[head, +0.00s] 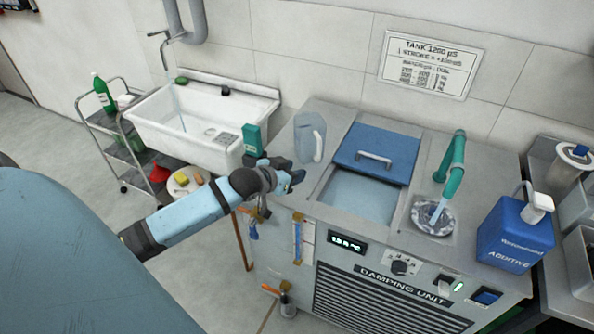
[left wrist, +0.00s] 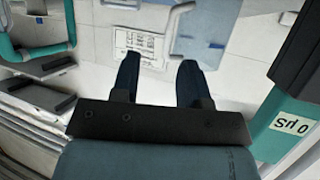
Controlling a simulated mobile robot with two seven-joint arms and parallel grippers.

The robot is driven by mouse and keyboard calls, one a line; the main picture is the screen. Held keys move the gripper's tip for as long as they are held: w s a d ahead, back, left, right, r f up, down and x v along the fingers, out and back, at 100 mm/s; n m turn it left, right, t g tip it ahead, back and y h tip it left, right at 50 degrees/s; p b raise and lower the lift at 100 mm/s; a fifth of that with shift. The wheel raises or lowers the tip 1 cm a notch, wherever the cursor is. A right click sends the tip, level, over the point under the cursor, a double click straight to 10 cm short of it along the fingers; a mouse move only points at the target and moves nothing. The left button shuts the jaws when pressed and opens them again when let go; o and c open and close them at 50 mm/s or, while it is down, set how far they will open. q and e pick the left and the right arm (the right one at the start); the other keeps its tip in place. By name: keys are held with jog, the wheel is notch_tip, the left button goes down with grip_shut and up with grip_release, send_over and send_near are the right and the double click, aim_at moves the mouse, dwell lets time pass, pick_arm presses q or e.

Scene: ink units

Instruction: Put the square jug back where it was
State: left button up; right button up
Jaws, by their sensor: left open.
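The square jug (head: 308,140), pale blue-grey and see-through with a handle, stands upright on the left end of the damping unit's top (head: 336,118), left of the blue lid. My left gripper (head: 298,178) is open and empty, just in front of the jug and near the unit's left front corner. In the left wrist view its two dark fingers (left wrist: 159,80) are spread apart. A pale blue see-through body with a curved handle, which looks like the jug (left wrist: 205,32), shows beyond the fingertips, apart from them. My right gripper is not in view.
A green meter (head: 252,140) stands close left of the jug; it fills the right of the left wrist view (left wrist: 292,120). The blue lid (head: 377,152) partly covers an open tank of water (head: 358,196). A teal spout (head: 452,165) and blue additive can (head: 514,236) stand right.

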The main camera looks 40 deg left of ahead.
pick_arm(q)
jog(key=s+d+f+m+g+h, duration=0.1)
jog(key=s+d+f, duration=0.6)
jog(key=s+d, duration=0.3)
jog(key=s+d+f+m+g+h, duration=0.1)
jog(key=s+d+f, duration=0.7)
jog(key=s+d, duration=0.3)
jog(key=shift+s+d+f, duration=0.2)
jog(key=shift+s+f, duration=0.05)
jog(key=shift+s, duration=0.2)
